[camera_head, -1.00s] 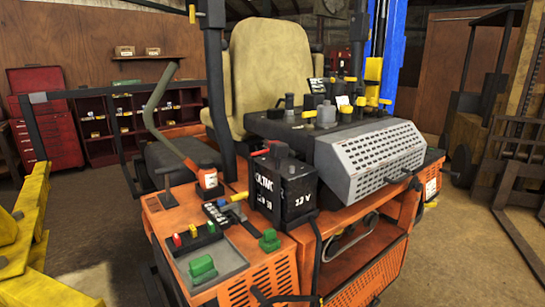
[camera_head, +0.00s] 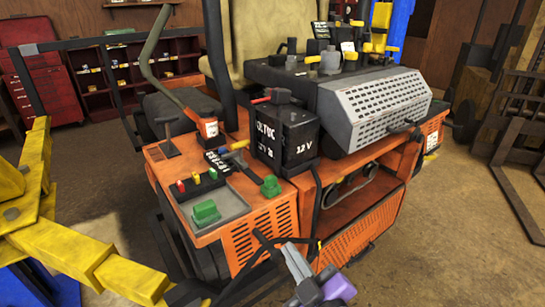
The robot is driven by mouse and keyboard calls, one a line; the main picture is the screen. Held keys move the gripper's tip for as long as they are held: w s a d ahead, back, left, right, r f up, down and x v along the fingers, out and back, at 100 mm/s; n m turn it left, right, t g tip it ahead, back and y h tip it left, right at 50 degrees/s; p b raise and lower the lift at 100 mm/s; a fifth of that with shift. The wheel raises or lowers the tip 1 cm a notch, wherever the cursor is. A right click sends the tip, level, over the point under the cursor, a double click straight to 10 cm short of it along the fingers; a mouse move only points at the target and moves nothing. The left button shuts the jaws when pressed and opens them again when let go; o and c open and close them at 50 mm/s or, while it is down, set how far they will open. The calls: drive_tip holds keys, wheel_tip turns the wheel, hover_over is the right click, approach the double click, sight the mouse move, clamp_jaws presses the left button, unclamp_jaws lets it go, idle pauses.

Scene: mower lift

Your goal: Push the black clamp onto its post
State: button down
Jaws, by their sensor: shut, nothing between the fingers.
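The black battery (camera_head: 300,152) marked 12 V stands on the orange machine. A small dark block (camera_head: 280,95) and a red piece (camera_head: 261,100) sit on its top. The dark block may be the black clamp, but it is too small to be sure. I cannot tell how it sits against a post, and no post is clear to see. My gripper (camera_head: 292,252), grey-fingered with a black and purple body, is at the bottom edge, in front of and below the battery, apart from it. Its fingers look shut and hold nothing.
Black cables (camera_head: 262,243) cross the orange front panel beside my gripper. A grey perforated cover (camera_head: 375,107) is right of the battery. A grey tray (camera_head: 215,208) with green blocks lies left. Yellow beams (camera_head: 75,252) fill the lower left.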

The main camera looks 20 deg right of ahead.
drive_tip(key=w+r+n, duration=0.4)
drive_tip(key=w+r, duration=0.3)
drive_tip(key=r, duration=0.4)
drive_tip(key=w+d+r+n, duration=0.1)
drive_tip(key=w+r+n, duration=0.4)
drive_tip(key=r, duration=0.7)
drive_tip(key=w, duration=0.2)
drive_tip(key=shift+w+d+r+t, duration=0.2)
drive_tip(key=shift+w+d+t, duration=0.1)
drive_tip(key=shift+w+t, duration=0.1)
